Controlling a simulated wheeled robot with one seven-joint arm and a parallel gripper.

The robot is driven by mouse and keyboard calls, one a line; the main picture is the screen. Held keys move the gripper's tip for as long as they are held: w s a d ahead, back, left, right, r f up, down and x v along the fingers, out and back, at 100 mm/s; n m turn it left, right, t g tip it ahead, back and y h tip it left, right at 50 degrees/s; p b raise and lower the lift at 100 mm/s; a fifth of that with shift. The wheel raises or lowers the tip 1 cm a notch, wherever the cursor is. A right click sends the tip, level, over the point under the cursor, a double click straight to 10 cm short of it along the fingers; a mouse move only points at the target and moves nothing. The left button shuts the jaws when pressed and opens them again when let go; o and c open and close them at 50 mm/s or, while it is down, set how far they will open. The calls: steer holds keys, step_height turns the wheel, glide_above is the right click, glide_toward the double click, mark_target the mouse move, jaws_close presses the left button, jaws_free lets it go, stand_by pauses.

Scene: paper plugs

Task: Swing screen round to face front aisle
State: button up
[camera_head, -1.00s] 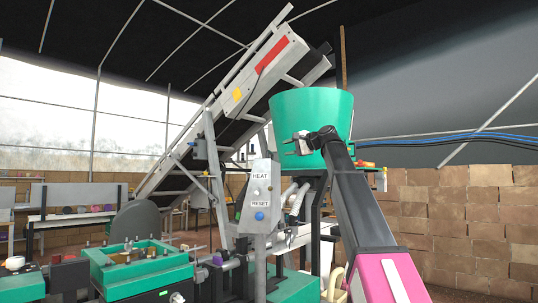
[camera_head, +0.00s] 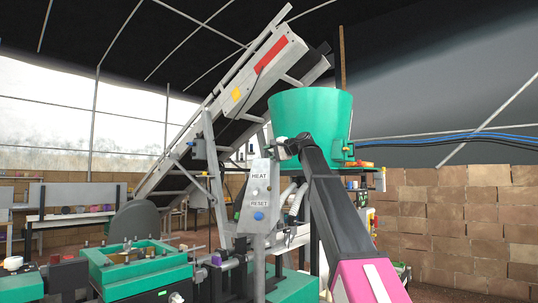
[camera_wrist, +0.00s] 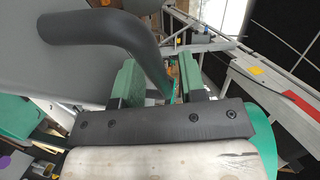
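The only panel-like thing near my gripper is a grey control box (camera_head: 259,190) marked HEAT and RESET, with a blue button, on a post in the head view. Its lettered face points towards my camera. My gripper (camera_head: 284,150) is at the box's upper right edge. In the wrist view my two green fingers (camera_wrist: 157,82) are apart. A thick dark curved handle (camera_wrist: 100,28) bends down between or just beyond them, beside a large grey surface (camera_wrist: 75,75). A gap shows beside the handle; contact is unclear.
A green hopper (camera_head: 311,115) stands right behind my gripper. A sloping conveyor (camera_head: 240,95) rises behind the box. Green machinery (camera_head: 140,268) fills the lower left. A block wall (camera_head: 450,215) stands at the right, with open space before it.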

jaws_close()
steer(key=shift+s, duration=0.15)
